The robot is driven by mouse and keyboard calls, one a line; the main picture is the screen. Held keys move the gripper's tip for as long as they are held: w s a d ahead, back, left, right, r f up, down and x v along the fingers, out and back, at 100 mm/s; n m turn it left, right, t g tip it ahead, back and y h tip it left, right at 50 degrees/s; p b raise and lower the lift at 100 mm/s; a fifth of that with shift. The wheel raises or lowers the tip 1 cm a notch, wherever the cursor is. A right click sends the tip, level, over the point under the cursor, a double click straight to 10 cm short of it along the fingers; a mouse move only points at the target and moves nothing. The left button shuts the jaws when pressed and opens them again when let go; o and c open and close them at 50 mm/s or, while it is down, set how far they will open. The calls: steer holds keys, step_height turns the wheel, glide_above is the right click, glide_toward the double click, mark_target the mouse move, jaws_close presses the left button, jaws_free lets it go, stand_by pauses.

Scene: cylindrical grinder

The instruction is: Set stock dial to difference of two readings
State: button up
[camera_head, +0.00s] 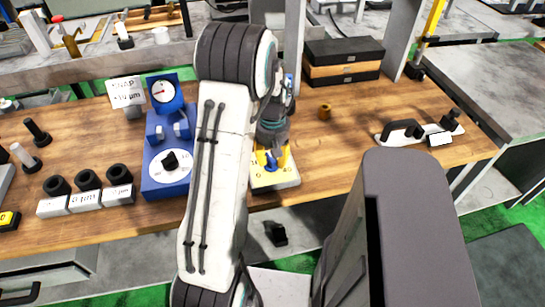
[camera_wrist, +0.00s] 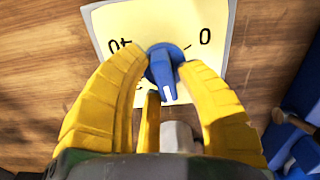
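The stock dial is a pale yellow plate (camera_head: 287,179) on the bench, with a blue pointer knob (camera_wrist: 163,70) at its middle. In the wrist view the plate (camera_wrist: 125,20) shows the marks 40 and 0, and the knob's white-tipped pointer is towards the bottom of the picture. My gripper (camera_head: 272,158) is down over the dial. In the wrist view its yellow fingers (camera_wrist: 162,62) stand on both sides of the knob, very close to it; whether they grip it is unclear. A blue gauge stand with a white-faced dial gauge (camera_head: 164,92) is left of my arm.
The gauge stand's base has a white disc with a black knob (camera_head: 171,160). A SNAP card (camera_head: 127,92) stands behind it. Black rings on labelled blocks (camera_head: 88,190) sit at left. A brass piece (camera_head: 325,111), stacked boxes (camera_head: 343,62) and a snap gauge (camera_head: 420,131) are at right.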

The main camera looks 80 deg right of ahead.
jaws_close()
steer(key=shift+m+b, duration=0.45)
steer(key=shift+m, duration=0.35)
steer(key=shift+o, duration=2)
jaws_free()
steer(key=shift+r, duration=0.1)
step_height(320, 180, up, 12)
